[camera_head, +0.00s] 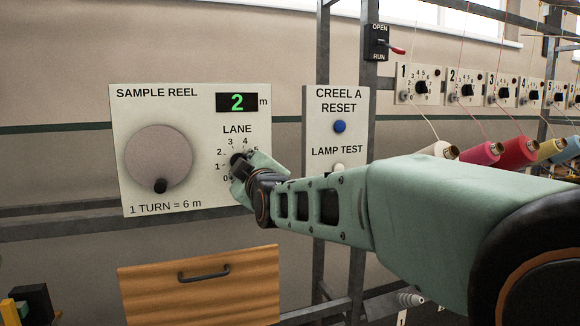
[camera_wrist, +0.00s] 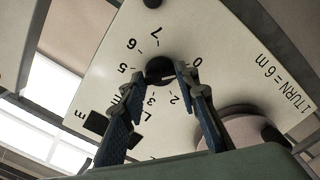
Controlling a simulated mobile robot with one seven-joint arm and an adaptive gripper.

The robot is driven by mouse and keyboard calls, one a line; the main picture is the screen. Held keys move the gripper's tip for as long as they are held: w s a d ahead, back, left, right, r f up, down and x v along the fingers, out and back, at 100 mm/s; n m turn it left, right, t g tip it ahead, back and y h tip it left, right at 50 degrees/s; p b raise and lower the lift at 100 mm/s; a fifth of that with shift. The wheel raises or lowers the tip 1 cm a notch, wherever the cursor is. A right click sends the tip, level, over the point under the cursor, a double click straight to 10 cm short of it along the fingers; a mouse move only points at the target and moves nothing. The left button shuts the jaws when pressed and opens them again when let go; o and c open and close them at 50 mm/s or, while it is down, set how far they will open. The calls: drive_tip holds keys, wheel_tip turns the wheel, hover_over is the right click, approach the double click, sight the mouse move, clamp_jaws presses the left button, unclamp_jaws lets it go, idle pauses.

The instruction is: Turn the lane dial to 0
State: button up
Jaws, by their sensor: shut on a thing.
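The lane dial (camera_wrist: 159,68) is a dark knob on a pale panel, ringed by printed numbers. The printed numbers appear upside down there, with the 0 (camera_wrist: 197,62) beside the right fingertip. I cannot tell which number the dial points to.
The sample reel crank (camera_head: 158,155) is left of the dial, below a display (camera_head: 237,102) reading 2 m. A blue reset button (camera_head: 339,127) and lamp test button (camera_head: 339,168) sit close on the right. A wooden drawer (camera_head: 200,295) is below.

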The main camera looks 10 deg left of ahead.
drive_tip(key=shift+r, duration=0.2)
drive_tip(key=o, duration=1.1)
drive_tip(key=shift+f, duration=0.15)
drive_tip(key=shift+o, duration=0.2)
wheel_tip(320, 180, up, 8)
drive_tip(key=shift+r, duration=0.25)
drive_tip(key=shift+a+r, duration=0.1)
drive_tip(key=shift+r, duration=0.7)
